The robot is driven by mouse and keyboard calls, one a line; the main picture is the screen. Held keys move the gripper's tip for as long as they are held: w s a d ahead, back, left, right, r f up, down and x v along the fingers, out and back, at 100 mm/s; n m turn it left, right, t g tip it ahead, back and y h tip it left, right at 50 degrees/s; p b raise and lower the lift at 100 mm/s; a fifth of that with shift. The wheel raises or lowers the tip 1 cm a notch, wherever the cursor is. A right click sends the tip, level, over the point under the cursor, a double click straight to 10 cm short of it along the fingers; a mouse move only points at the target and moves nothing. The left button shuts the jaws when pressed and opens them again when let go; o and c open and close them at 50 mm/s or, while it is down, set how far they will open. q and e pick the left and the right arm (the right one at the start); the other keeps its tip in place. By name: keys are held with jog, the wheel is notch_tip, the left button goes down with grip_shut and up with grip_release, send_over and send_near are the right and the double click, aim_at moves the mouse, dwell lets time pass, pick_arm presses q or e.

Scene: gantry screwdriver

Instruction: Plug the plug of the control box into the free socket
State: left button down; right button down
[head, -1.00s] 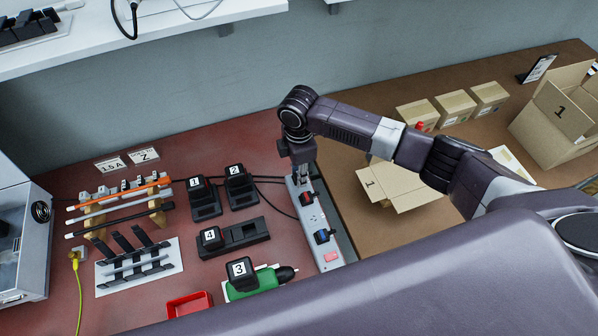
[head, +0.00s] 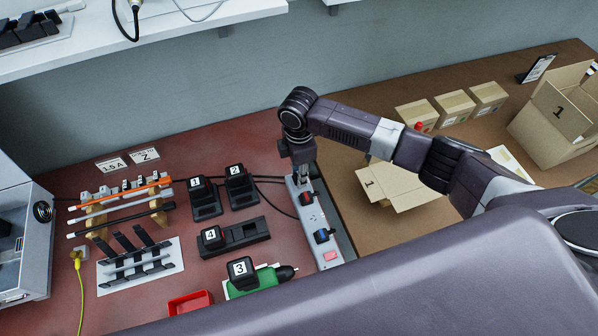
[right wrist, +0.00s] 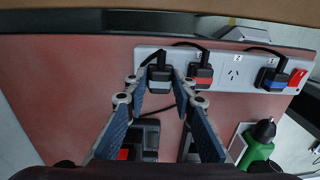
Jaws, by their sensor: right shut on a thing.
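My right gripper (head: 302,178) points down at the far end of the white power strip (head: 318,228). In the right wrist view its fingers (right wrist: 160,84) are shut on a black plug (right wrist: 158,68) at the left end of the power strip (right wrist: 222,68). The plug is at the strip's first socket position; I cannot tell how deep it sits. A plug with a red band (right wrist: 200,74) and one with a blue band (right wrist: 272,78) sit in the strip. Between them is an empty socket (right wrist: 235,75). I cannot tell which box is the control box. My left gripper is out of view.
Numbered black chargers (head: 206,198) and a green drill (head: 258,284) stand left of the strip. Black cords run to the strip. A grey machine (head: 24,240) and a yellow-corded plug (head: 79,254) are at far left. Cardboard boxes (head: 455,108) are at right.

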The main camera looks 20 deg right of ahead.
jog(key=shift+f+b, duration=0.6)
jog(key=shift+f, duration=0.45)
dwell(1.1)
jog(key=c, duration=1.5)
grip_release()
jog(key=shift+c, duration=0.2)
jog(key=shift+r, duration=0.1)
jog(key=shift+r+p, duration=2.7)
jog(key=shift+p, duration=0.2)
